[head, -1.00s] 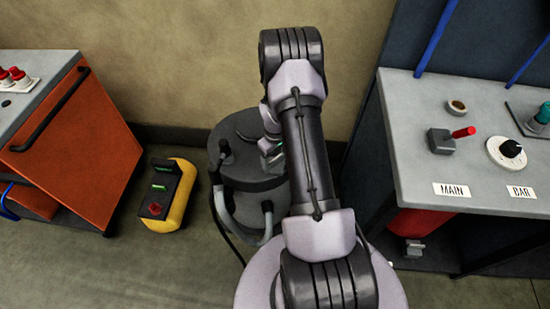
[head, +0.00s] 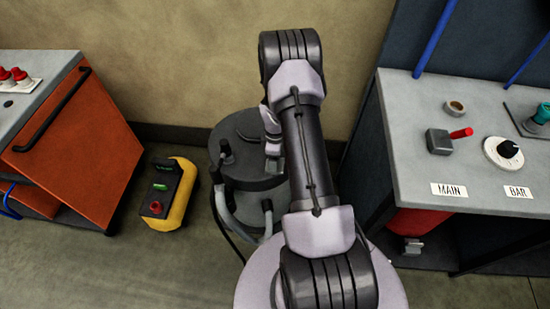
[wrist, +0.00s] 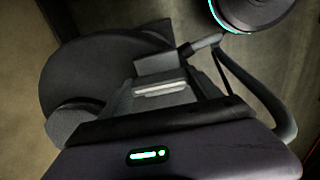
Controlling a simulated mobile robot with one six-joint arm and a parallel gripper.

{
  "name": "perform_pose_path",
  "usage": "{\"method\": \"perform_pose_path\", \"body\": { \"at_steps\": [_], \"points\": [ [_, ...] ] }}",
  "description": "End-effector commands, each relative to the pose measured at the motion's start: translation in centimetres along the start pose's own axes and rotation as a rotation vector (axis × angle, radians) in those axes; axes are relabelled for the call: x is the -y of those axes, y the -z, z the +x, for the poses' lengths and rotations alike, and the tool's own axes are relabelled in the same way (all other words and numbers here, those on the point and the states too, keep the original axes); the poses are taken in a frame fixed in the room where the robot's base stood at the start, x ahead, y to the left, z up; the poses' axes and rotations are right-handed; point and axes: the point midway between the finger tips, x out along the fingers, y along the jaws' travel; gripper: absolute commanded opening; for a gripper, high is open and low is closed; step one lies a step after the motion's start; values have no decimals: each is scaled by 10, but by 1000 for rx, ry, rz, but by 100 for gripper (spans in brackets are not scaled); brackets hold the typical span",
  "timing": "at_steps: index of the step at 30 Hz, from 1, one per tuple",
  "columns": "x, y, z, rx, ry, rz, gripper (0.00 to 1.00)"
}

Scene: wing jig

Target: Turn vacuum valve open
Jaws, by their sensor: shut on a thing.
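The dark round vacuum unit (head: 238,130) stands on the floor against the wall, with grey hoses at its front. My gripper (head: 273,158) is at its right side in the head view, partly hidden by my arm. In the wrist view my gripper (wrist: 160,88) is shut at a small dark valve part with a short handle (wrist: 207,42), beside the round dark top of the unit (wrist: 85,75). The jaws cover most of the valve, and its exact angle cannot be told.
An orange cabinet (head: 85,150) stands at the left, and a yellow case (head: 178,205) lies on the floor near it. A grey bench (head: 420,105) at the right carries a red-handled lever (head: 461,133) and a black knob (head: 508,149).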

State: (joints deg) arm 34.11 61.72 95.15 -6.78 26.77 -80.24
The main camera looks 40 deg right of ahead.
Motion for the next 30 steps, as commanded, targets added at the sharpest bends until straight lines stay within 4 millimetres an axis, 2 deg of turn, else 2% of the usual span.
{"method": "perform_pose_path", "body": {
  "at_steps": [18, 19, 21, 22, 30],
  "points": [
    [0, 0, 0, 0, -1, -38, 32],
    [0, 0, 0, 0, -1, -38, 77],
    [0, 0, 0, 0, -1, -37, 90],
    [0, 0, 0, 0, -1, -37, 95],
    [0, 0, 0, 0, 0, -36, 95]
  ]
}}
